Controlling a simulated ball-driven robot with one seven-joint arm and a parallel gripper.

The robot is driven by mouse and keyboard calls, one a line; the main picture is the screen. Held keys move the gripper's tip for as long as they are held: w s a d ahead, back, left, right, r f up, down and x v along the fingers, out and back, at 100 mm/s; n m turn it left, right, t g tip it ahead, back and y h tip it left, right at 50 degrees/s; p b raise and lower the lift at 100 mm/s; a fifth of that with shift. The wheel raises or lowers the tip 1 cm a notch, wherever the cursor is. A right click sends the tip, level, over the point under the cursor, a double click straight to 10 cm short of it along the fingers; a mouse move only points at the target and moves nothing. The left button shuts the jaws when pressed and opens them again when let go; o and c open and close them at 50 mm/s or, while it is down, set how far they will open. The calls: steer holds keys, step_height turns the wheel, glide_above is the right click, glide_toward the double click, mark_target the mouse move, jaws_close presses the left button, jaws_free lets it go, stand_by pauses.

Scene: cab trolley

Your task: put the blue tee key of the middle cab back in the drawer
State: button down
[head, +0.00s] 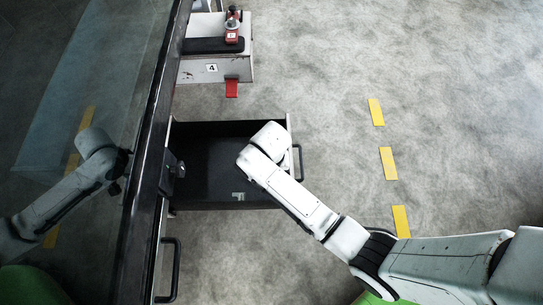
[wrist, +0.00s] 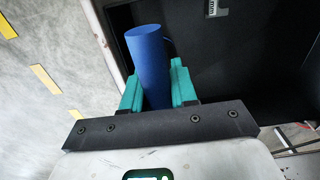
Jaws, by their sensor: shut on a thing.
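The blue tee key shows in the wrist view as a blue cylinder (wrist: 149,62). My gripper (wrist: 158,88), with green fingers, is shut on it. The drawer (head: 212,150) is pulled open in the head view, dark inside, with a small pale marking near its front right corner area. My gripper end is over the right part of the drawer, and my arm hides the key there. In the wrist view the dark drawer interior (wrist: 240,80) lies behind and to the right of the key. I cannot tell how high the key is above the drawer floor.
A dark handle (head: 299,162) is on the drawer's right side. Above is a cab step marked 4 (head: 212,68) with a red item (head: 232,30). A dark glossy panel (head: 90,80) runs along the left. Grey floor with yellow strips (head: 388,163) is free on the right.

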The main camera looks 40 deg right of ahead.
step_height(320, 180, down, 11)
steer(key=b, duration=0.5)
steer(key=shift+b, duration=0.3)
steer(key=shift+f, duration=0.15)
steer(key=c, duration=0.9)
jaws_free()
step_height(320, 180, up, 12)
steer(key=p, duration=0.6)
steer(key=s+d+r+n, duration=0.2)
steer(key=s+r, duration=0.2)
steer(key=s, duration=0.1)
steer(key=s+d+r+n, duration=0.2)
steer(key=s+d+r, duration=0.1)
steer(key=s, duration=0.3)
steer(key=s+d+r+n+t, duration=0.1)
steer(key=s+d+r+n, duration=0.1)
steer(key=s+r, duration=0.3)
steer(key=shift+s+d+r+n, duration=0.1)
steer(key=shift+s+d+n, duration=0.2)
steer(key=shift+d, duration=0.1)
